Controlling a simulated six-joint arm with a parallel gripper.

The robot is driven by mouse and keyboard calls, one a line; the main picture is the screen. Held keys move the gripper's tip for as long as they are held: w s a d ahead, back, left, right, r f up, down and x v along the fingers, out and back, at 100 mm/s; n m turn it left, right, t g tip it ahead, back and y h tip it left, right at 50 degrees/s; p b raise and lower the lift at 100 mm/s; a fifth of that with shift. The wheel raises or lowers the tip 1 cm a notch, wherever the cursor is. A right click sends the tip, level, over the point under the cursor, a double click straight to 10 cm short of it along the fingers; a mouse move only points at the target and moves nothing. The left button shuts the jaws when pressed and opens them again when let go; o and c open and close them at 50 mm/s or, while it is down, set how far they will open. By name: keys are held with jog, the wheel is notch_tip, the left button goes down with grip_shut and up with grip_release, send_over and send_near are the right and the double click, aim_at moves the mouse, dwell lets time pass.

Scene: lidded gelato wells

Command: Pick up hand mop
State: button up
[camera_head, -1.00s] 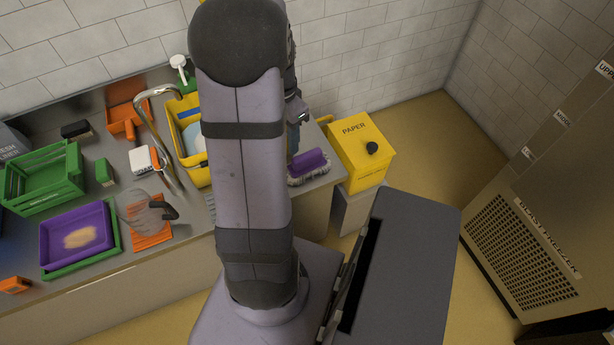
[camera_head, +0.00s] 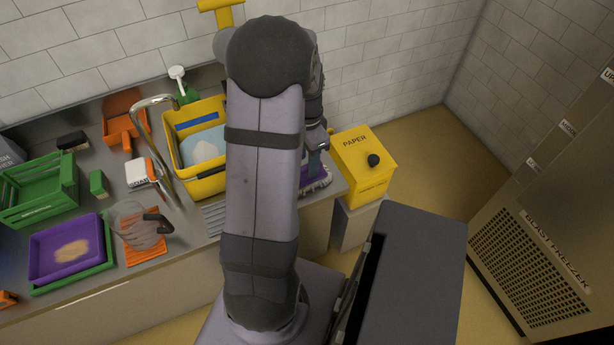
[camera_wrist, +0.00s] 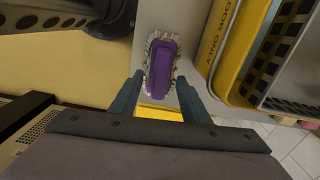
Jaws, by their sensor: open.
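The hand mop has a purple top and a grey-white fringe. In the wrist view the hand mop (camera_wrist: 161,68) lies on the grey counter (camera_wrist: 193,23), near its edge. In the head view only part of the hand mop (camera_head: 318,184) shows beside my arm. My gripper (camera_wrist: 160,88) is open and empty, with one finger towards each side of the mop's near end. Whether the fingers are level with the mop or above it, I cannot tell. In the head view my gripper (camera_head: 316,143) is over the mop and partly hidden by my arm.
A yellow tub (camera_head: 207,185) stands left of the mop; its wall (camera_wrist: 228,45) is close on the right in the wrist view. A yellow PAPER bin (camera_head: 362,160) stands beyond the counter's right end. A tap (camera_head: 160,140) and several trays are farther left.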

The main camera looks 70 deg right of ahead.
jog(key=shift+d+f, duration=0.1)
jog(key=shift+f, duration=2.1)
jog(key=shift+c, duration=0.7)
grip_shut()
jog(key=shift+r, duration=0.1)
notch_tip(320, 180, up, 18)
jog(key=p, duration=0.1)
